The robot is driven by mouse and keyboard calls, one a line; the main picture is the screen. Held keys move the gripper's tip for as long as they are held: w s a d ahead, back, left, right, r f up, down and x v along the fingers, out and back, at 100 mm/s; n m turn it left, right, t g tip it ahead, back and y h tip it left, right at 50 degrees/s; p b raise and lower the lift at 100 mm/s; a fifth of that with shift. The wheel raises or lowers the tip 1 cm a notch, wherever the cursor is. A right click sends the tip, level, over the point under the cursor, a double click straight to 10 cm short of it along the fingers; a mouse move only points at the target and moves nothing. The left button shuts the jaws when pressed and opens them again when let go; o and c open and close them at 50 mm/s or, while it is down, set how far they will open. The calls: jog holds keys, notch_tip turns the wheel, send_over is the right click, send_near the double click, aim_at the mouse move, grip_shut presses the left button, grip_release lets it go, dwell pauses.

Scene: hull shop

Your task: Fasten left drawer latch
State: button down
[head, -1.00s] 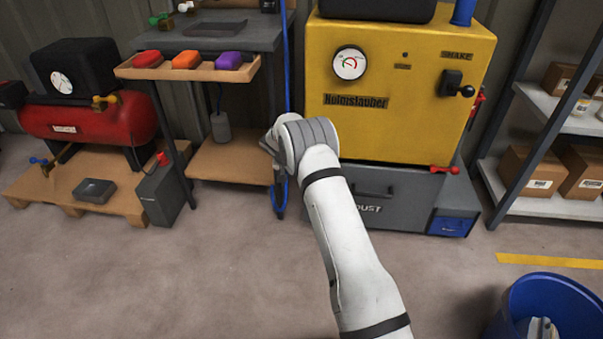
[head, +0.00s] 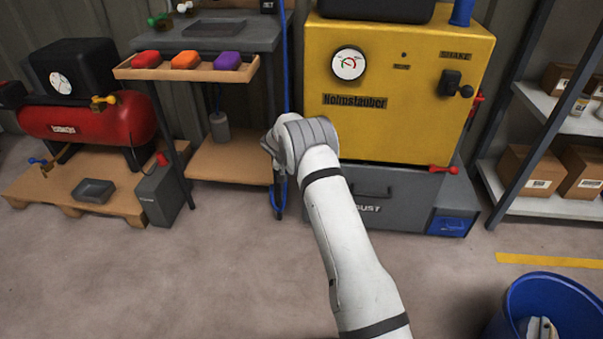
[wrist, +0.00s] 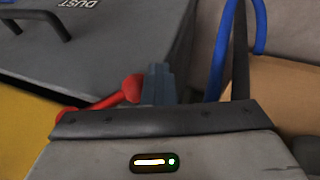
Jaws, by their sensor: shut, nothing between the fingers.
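The left drawer latch is a red lever with a round red knob (wrist: 132,88), seen in the wrist view by the corner of the grey dust drawer (wrist: 125,40). My gripper (wrist: 158,78) is shut and empty, with its fingertips right beside the knob. I cannot tell whether they touch it. In the head view the grey drawer (head: 385,210) sits under the yellow cabinet (head: 400,120). My arm hides the left latch and my fingers there. The right red latch (head: 440,169) shows at the drawer's upper right.
A blue hose (head: 286,60) hangs just left of the cabinet and shows close to my gripper in the wrist view (wrist: 222,50). A workbench with a wooden lower shelf (head: 230,165) stands to the left. A blue bin (head: 555,290) stands front right. The floor in front is clear.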

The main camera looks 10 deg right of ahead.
jog(key=shift+w+d+r, duration=0.1)
jog(key=shift+r, duration=0.05)
jog(key=a+r+p, duration=0.2)
jog(key=a+r, duration=0.1)
jog(key=a, duration=0.3)
jog(key=s+a+r+p, duration=0.1)
jog(key=a+r, duration=0.3)
jog(key=a, duration=0.1)
jog(key=shift+a+r+p, duration=0.25)
jog(key=shift+a+p, duration=0.15)
